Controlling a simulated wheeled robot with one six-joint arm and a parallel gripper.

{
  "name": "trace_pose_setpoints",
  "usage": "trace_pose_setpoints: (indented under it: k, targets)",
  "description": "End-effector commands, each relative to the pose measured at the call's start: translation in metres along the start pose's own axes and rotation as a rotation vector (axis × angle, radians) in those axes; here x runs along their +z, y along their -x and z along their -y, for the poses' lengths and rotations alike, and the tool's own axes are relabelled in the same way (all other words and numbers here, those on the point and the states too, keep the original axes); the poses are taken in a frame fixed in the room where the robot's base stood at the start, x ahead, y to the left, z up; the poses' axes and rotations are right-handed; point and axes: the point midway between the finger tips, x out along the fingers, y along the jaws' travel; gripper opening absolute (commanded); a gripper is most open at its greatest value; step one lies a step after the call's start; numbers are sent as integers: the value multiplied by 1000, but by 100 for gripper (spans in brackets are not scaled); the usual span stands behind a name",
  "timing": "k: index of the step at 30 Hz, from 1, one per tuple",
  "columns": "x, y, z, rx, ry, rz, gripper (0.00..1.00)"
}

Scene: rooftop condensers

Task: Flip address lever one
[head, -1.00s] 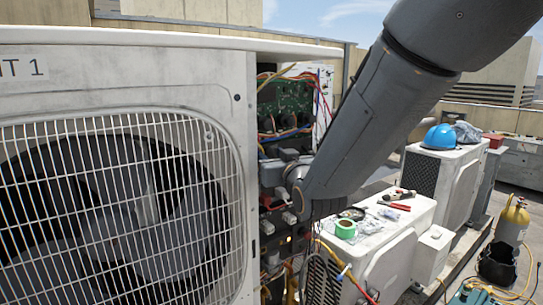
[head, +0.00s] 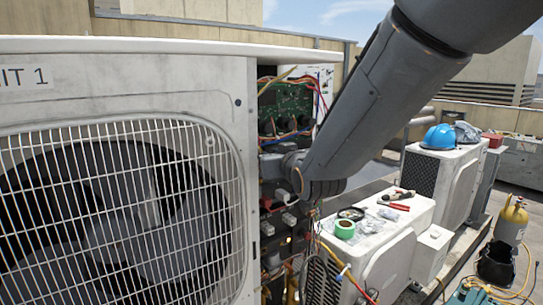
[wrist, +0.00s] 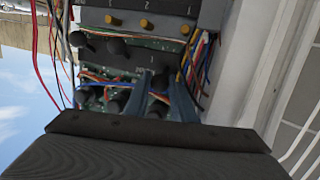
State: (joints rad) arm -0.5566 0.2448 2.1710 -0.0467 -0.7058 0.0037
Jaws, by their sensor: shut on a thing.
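The address levers are a row of black levers on a dark strip of the open condenser's control compartment. Two of them, one at the left (wrist: 85,41) and one in the middle (wrist: 118,47), show free in the wrist view. A small "1" is printed at the right end of that strip, just above my fingertips. My gripper (wrist: 160,84) is shut at this spot, on what I take to be address lever one, which its fingers mostly hide. In the head view my gripper (head: 272,166) reaches into the compartment, partly covered by my wrist.
The unit's fan grille (head: 120,210) and white casing stand left of the compartment. A green circuit board (head: 285,97) and loose coloured wires (wrist: 205,60) lie close to my fingers. Brass terminals (wrist: 146,23) sit on another strip. A white unit (head: 400,220) with tools stands at right.

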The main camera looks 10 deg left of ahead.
Motion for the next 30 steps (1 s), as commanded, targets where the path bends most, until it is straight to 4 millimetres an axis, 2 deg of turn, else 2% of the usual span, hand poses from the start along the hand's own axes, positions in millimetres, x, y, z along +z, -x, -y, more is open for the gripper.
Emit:
trace_pose_setpoints:
  k: [1, 4, 13, 17, 30]
  targets:
    - [-3, 0, 0, 0, 0, -6, 24]
    - [-3, 0, 0, 0, 0, -5, 41]
    - [-2, 0, 0, 0, 0, -4, 41]
    - [-2, 7, 0, 0, 0, -5, 41]
    - [-1, 61, 0, 0, 0, -6, 41]
